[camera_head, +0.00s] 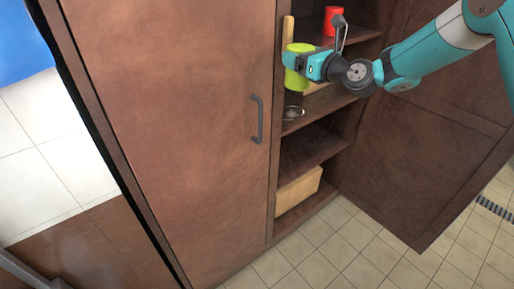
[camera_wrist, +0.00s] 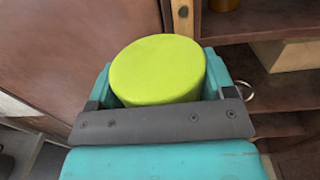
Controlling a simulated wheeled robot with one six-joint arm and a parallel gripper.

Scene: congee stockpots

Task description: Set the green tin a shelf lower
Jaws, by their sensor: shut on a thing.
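The green tin (camera_head: 297,78) is a bright yellow-green cylinder. My gripper (camera_head: 301,65) is shut around it in the head view and holds it upright at the open front of the cabinet (camera_head: 176,110). In the wrist view the tin's round top (camera_wrist: 157,70) sits between the two teal fingers of my gripper (camera_wrist: 160,88). The tin's lower end shows below my gripper in the head view, and I cannot tell whether it touches a shelf.
A red tin (camera_head: 332,20) stands on an upper shelf. A small metal ring-like item (camera_head: 292,113) lies on the shelf below. A light wooden box (camera_head: 298,192) fills part of the bottom. The right door (camera_head: 420,150) is open, the left one shut. The shelf (camera_head: 308,153) above the box looks clear.

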